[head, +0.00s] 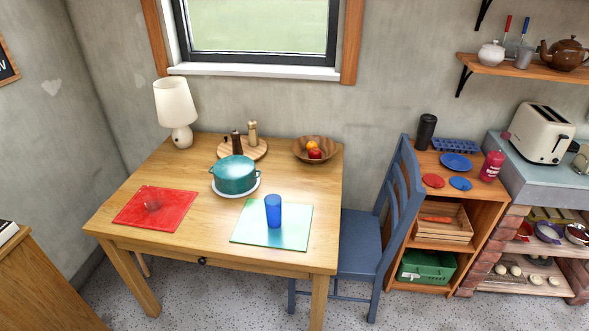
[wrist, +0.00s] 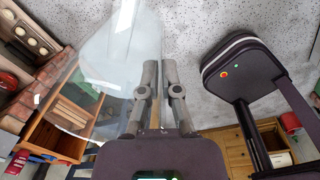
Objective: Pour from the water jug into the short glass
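The water jug (wrist: 112,50) is clear and shows large and close in the wrist view, left of my fingers, with a pale whitish patch inside. My gripper (wrist: 159,68) has its two fingers close together at the jug's side and appears shut on it; the exact grip on the handle is hard to make out. The head view shows neither my gripper nor the jug. The short glass (head: 153,204) is clear and stands on the red mat (head: 130,212) at the table's left front. It is faint against the red.
On the wooden table (head: 180,250) are a blue tumbler (head: 273,209) on a pale green mat (head: 250,236), a teal pot (head: 235,175), a lamp (head: 175,105) and a fruit bowl (head: 313,150). A blue chair (head: 362,245) stands at the table's right. The table's front left corner is clear.

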